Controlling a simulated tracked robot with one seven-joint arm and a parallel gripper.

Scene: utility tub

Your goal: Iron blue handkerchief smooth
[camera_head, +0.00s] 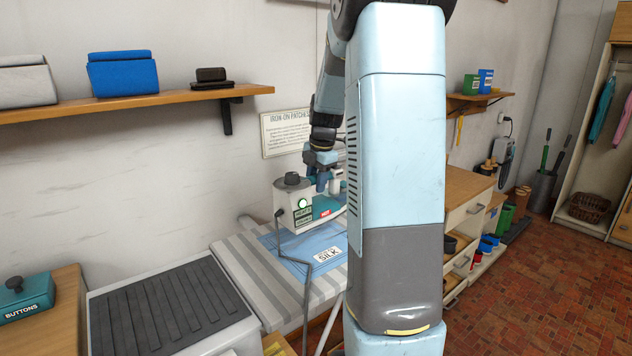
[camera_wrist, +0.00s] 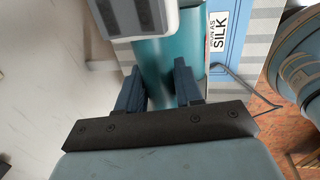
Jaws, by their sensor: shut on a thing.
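The blue handkerchief (camera_head: 290,243) lies on the grey-and-white striped ironing board (camera_head: 235,262), with a white label reading SILK (camera_head: 327,254) on it. The handkerchief also shows in the wrist view (camera_wrist: 233,50). The iron (camera_head: 300,207), pale grey and teal with a dark knob and a red tag, is at the far part of the handkerchief. I cannot tell whether its sole touches the cloth. My gripper (camera_head: 322,182) is above it, its fingers shut on the teal handle (camera_wrist: 155,75) in the wrist view. My arm hides the board's right part. Creases are too small to make out.
A dark ribbed mat (camera_head: 155,310) on a white unit and a teal BUTTONS box (camera_head: 26,298) are at left. A wooden shelf (camera_head: 130,103) overhangs the back left. A cord (camera_head: 308,280) hangs from the iron across the cloth. Drawers (camera_head: 465,222) stand right of my arm.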

